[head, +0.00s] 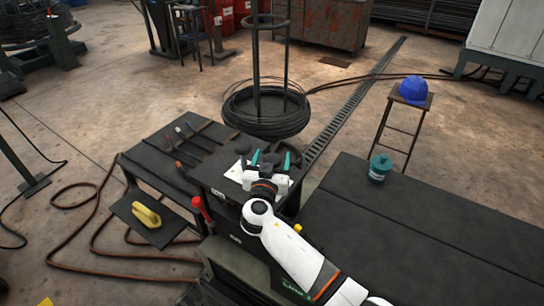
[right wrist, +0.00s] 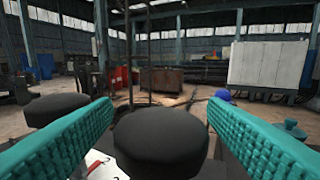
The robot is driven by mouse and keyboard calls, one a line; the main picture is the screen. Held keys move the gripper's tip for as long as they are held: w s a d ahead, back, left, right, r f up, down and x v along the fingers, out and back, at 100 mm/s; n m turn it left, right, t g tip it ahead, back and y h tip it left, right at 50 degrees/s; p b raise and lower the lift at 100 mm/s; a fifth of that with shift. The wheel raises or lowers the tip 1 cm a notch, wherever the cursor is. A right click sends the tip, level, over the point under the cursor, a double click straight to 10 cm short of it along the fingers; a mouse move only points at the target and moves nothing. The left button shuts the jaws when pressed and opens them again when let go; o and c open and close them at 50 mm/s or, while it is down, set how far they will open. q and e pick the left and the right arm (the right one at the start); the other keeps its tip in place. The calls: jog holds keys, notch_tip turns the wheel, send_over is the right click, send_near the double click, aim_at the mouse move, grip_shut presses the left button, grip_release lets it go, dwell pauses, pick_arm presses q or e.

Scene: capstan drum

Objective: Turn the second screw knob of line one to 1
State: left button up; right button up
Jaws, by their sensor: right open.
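In the right wrist view a round black knob (right wrist: 160,140) stands between the teal fingers of my right gripper (right wrist: 160,125). The gripper is open, with a gap visible on both sides of the knob. A second black knob (right wrist: 57,108) shows farther left, beyond the left finger. In the head view my right gripper (head: 265,164) is over the dark control box (head: 215,176), and its fingers and wrist partly hide the knobs. A white plate with red and black marks (right wrist: 98,166) is partly seen below; the setting cannot be read. My left gripper is not in view.
A red-handled lever (head: 200,207) stands left of my right arm. A dark bench (head: 420,235) with a teal pot (head: 380,167) lies to the right. A tool table (head: 150,160) and a yellow object (head: 146,214) are left. A wire coil (head: 267,120) is behind the box.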

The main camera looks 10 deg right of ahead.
jog(key=c, duration=1)
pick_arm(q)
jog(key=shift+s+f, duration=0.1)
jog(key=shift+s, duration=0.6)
pick_arm(e)
jog(key=shift+o, duration=0.2)
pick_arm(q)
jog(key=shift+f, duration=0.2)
pick_arm(e)
jog(key=shift+n+y, duration=0.3)
jog(key=shift+y, duration=0.1)
